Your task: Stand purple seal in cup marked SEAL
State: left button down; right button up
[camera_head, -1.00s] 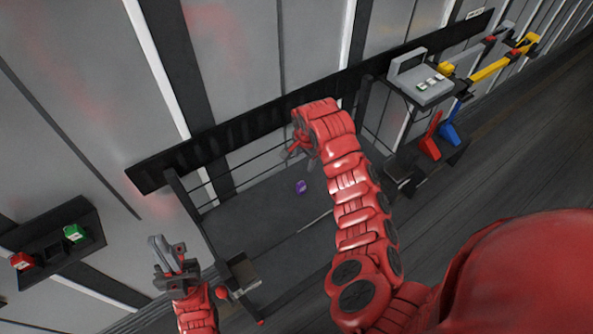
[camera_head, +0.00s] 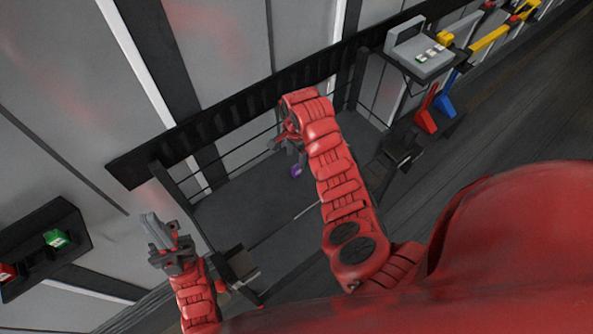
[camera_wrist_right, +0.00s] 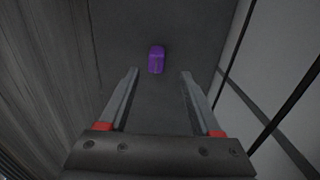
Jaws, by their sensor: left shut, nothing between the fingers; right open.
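The small purple seal (camera_head: 297,171) lies on the dark grey platform in the head view. It also shows in the right wrist view (camera_wrist_right: 156,59), ahead of the fingertips and roughly centred between them. My right gripper (camera_head: 288,146) is open and empty above the platform, close to the seal; its two fingers (camera_wrist_right: 158,73) point toward it, and contact does not show. My left gripper (camera_head: 157,232) is shut and empty, off the platform's left end. I cannot read a SEAL mark on any cup in these frames.
The platform (camera_head: 245,205) has thin side rails and a black beam (camera_head: 225,120) behind it. A black rack (camera_head: 38,237) at left holds a green block (camera_head: 56,238) and a red block (camera_head: 8,272). A grey console (camera_head: 425,55) stands at upper right, near red (camera_head: 427,112) and blue parts.

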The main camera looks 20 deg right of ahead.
aim_at(296, 167)
jog(key=shift+s+f+p, duration=0.2)
jog(key=shift+f+p, duration=0.35)
jog(key=shift+f, duration=0.6)
jog(key=shift+s+f+p, duration=0.15)
jog(key=shift+f+p, duration=0.4)
jog(key=shift+f, duration=1.2)
grip_shut()
